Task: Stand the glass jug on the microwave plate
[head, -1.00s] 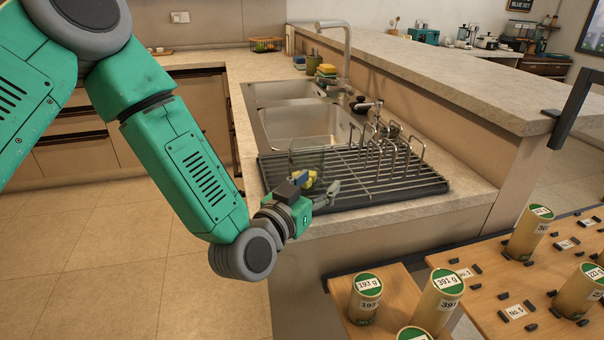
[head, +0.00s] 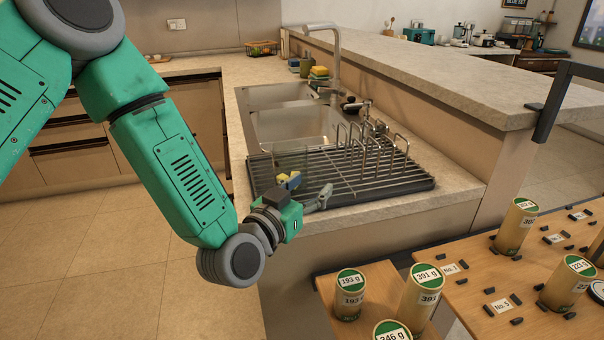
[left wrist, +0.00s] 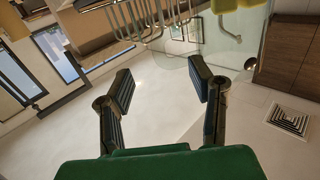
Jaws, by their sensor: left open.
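The glass jug (head: 291,157) appears as a faint clear shape at the left front of the dark wire drying rack (head: 400,183) beside the sink. My left gripper (head: 306,192) is open and empty at the rack's front-left edge, just in front of the jug and lower in the picture. In the left wrist view my gripper (left wrist: 159,85) has its two fingers spread wide with nothing between them. A clear glass surface (left wrist: 226,45) shows beyond the right finger. I cannot make out the microwave plate. My right gripper is not in view.
Metal prongs (head: 368,145) stand on the rack. The sink (head: 290,122) lies behind it. At the lower right, a wooden table (head: 465,300) carries several labelled cylinders (head: 424,290). The floor at left is clear.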

